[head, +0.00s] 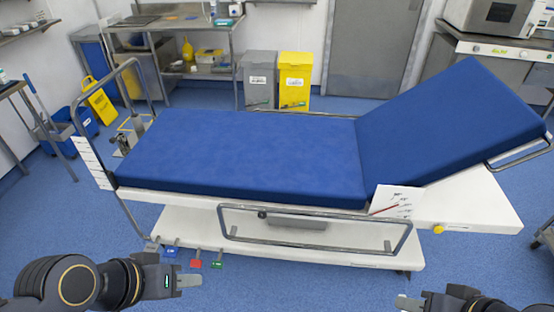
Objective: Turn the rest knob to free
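The operating table (250,150) has a blue padded top with its backrest (455,120) raised at the right. A small yellow knob (438,229), which looks like the rest knob, sits on the near edge of the white frame below the backrest. Its setting and any marking are too small to read. My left gripper (190,281) is low at the left, pointing right, well away from the knob. My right gripper (406,302) is at the bottom edge, partly cut off, below and slightly left of the knob, apart from it. Neither gripper's finger gap can be made out.
A white card with a red pointer (396,201) stands beside the backrest hinge. A metal side rail (315,238) hangs along the near side. Coloured pedals (196,264) are at the lower left. Bins (295,80) stand behind. Blue floor lies clear below the knob.

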